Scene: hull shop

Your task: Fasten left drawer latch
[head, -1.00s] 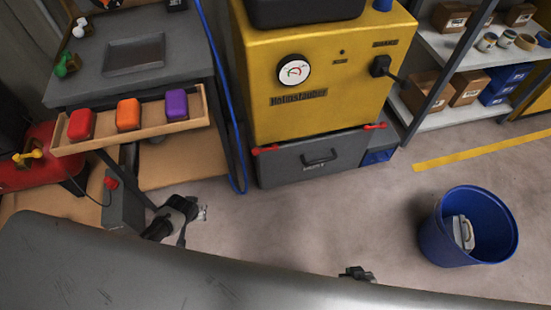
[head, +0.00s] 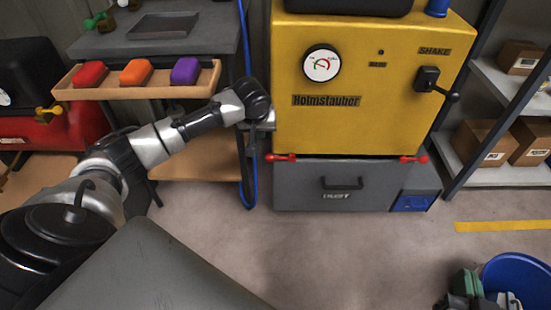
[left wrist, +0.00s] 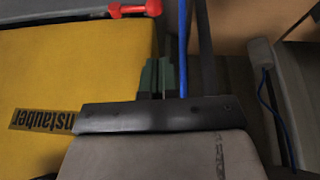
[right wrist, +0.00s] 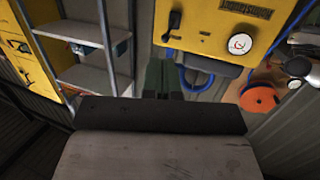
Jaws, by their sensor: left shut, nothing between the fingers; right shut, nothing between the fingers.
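The yellow machine (head: 380,125) stands over a grey drawer (head: 310,190) that looks closed beneath it. The red left latch (head: 281,158) lies roughly horizontal at the drawer's upper left corner. It also shows at the top of the left wrist view (left wrist: 135,9). My left gripper (head: 269,118) is shut and empty beside the machine's lower left edge, above the latch and apart from it. Its dark green fingers (left wrist: 157,75) are together in the left wrist view. My right gripper (head: 468,284) is shut and empty at the lower right; its fingers show in the right wrist view (right wrist: 163,78).
A red right latch (head: 413,159) is at the drawer's other corner. A blue hose (head: 243,60) hangs left of the machine, beside a bench with a wooden tray (head: 135,92). A blue bin (head: 515,275) is beside my right gripper. Floor before the drawer is clear.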

